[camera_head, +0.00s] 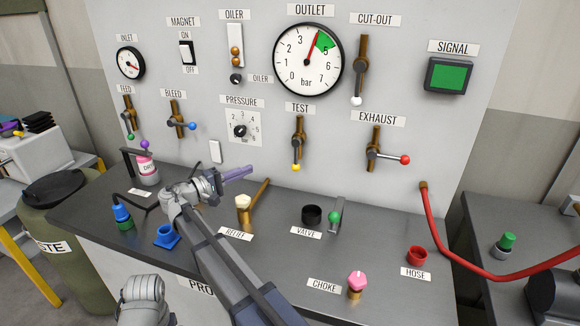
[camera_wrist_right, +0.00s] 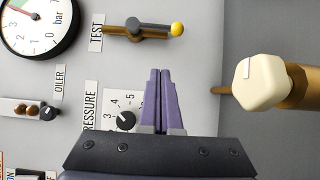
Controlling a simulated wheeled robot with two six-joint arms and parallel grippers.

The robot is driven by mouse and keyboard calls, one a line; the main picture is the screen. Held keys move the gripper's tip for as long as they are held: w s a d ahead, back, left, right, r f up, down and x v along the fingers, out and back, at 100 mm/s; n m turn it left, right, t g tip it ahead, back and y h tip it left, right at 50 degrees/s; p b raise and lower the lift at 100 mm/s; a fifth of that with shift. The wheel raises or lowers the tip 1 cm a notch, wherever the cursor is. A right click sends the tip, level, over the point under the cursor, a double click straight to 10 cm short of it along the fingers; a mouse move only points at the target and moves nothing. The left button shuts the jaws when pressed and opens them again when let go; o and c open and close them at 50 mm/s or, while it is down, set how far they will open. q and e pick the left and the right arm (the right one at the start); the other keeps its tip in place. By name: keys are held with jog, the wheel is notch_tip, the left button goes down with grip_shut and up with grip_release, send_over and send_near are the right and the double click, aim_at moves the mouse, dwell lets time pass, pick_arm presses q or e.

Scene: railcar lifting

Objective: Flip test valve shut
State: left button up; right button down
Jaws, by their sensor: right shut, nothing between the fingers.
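The test valve (camera_head: 298,133) is a brass fitting on the grey panel, under the TEST label. Its lever ends in a yellow knob (camera_head: 296,167) and points down, in line with the upright pipe. The wrist view, turned sideways, shows the test valve (camera_wrist_right: 135,28) and its yellow knob (camera_wrist_right: 177,29) at the top. My right gripper (camera_head: 250,169) has purple fingers, shut and empty, left of and apart from the yellow knob. The shut fingers also show in the right wrist view (camera_wrist_right: 159,72). My left gripper does not show.
The exhaust valve (camera_head: 374,143) with a red knob is to the right. The relief valve (camera_head: 243,202), with a cream cap, stands on the bench close below my right fingers. The pressure dial (camera_head: 240,130) is above them. The black valve socket (camera_head: 312,214) stands on the bench.

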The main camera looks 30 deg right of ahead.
jog(key=shift+d, duration=0.1)
send_near(296, 155)
jog(key=w+d+f, duration=0.2)
jog(key=w+d, duration=0.1)
jog(key=w, duration=0.2)
jog(key=shift+s+d, duration=0.65)
jog(key=shift+d, duration=0.15)
jog(key=shift+s+d, duration=0.65)
jog(key=shift+d, duration=0.15)
jog(key=shift+s+d+f+n+b, duration=0.15)
jog(key=shift+n+b, duration=0.15)
jog(key=shift+b, duration=0.2)
